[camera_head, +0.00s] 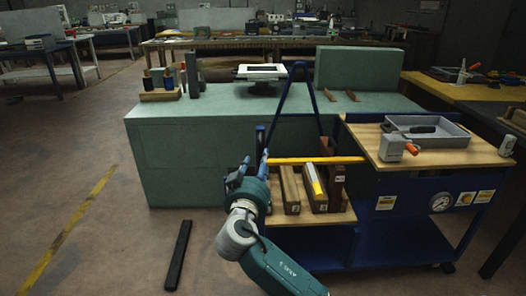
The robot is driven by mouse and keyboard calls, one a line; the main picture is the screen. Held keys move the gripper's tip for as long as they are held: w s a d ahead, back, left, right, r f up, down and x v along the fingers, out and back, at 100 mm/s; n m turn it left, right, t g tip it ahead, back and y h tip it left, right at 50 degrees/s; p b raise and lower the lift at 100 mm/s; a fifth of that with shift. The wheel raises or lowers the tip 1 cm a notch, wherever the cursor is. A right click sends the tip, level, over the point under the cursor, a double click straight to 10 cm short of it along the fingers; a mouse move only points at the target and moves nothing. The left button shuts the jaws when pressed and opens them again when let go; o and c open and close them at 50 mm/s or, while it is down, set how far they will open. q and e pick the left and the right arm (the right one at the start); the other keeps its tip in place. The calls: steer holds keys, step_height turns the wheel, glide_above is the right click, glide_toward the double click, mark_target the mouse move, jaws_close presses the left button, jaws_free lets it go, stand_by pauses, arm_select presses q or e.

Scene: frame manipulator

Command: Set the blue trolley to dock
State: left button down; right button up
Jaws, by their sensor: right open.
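The blue trolley (390,240) stands at the right, with a wooden top (362,135) and a lower wooden shelf (340,213) on its left. A blue A-shaped frame (284,97) rises at its left part. My right gripper (247,168) is open at the trolley's left end, close to a dark blue upright (260,140). I cannot tell if it touches the upright. No marked dock can be made out for sure; a black bar (178,255) lies on the floor left of my arm. My left gripper is not in view.
A green bench (160,150) stands behind the trolley, bearing a white-framed device (261,72). A grey tray (452,139) lies on the trolley top. Several blocks stand on its lower shelf. A yellow line (75,225) crosses the open floor at the left.

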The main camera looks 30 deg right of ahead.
steer(key=x, duration=0.8)
steer(key=shift+s+f, duration=0.1)
steer(key=shift+c, duration=0.5)
jaws_close()
